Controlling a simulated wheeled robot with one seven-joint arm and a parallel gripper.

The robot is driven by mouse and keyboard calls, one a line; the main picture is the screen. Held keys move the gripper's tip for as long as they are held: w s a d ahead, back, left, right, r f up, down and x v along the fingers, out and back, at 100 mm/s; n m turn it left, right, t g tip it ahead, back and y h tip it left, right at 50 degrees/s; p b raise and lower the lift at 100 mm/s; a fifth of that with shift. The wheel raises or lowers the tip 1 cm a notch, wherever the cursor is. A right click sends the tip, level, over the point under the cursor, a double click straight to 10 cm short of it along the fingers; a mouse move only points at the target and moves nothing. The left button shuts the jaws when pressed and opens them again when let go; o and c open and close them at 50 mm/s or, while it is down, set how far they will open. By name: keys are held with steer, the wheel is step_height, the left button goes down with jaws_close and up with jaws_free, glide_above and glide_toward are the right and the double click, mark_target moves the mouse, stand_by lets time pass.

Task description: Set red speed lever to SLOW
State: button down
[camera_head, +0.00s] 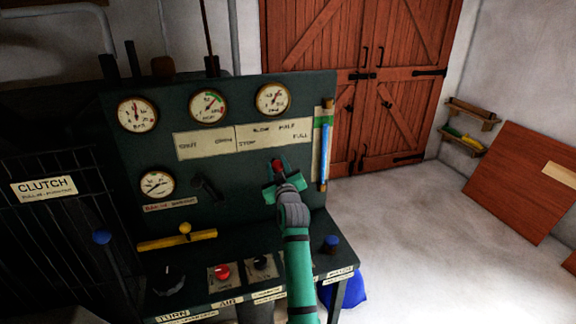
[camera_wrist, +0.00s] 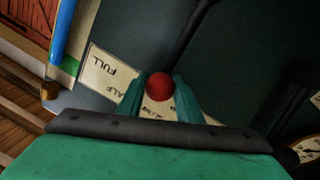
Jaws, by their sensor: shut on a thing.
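The red speed lever's round knob (camera_wrist: 159,87) sits between the two green fingers of my gripper (camera_wrist: 158,92), which is shut on it. Its dark rod (camera_wrist: 190,40) runs up and right in the wrist view. In the head view the knob (camera_head: 277,163) shows just beyond my gripper (camera_head: 279,172), below the lever's label plate (camera_head: 275,146). That plate reads STOP, SLOW, HALF and FULL. In the wrist view FULL and part of HALF show left of the fingers. Partly hidden lettering shows behind the knob. Exactly which mark the lever points to I cannot tell.
A second black lever (camera_head: 207,187) stands left of my gripper. A blue tube gauge (camera_head: 325,152) is close on the right. Below are a yellow handle (camera_head: 176,240), a red button (camera_head: 222,272) and a blue knob (camera_head: 331,242). The floor to the right is clear.

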steer(key=shift+s+a+f+n, duration=0.15)
steer(key=shift+a+n, duration=0.25)
steer(key=shift+a, duration=0.05)
steer(key=shift+s+a+f+n, duration=0.1)
steer(key=shift+s+a+n, duration=0.05)
steer(key=shift+a+n, duration=0.3)
steer(key=c, duration=1.3)
jaws_free()
steer(key=v, duration=1)
steer(key=shift+s+d, duration=0.1)
steer(key=shift+s, duration=0.25)
steer(key=shift+f, duration=0.1)
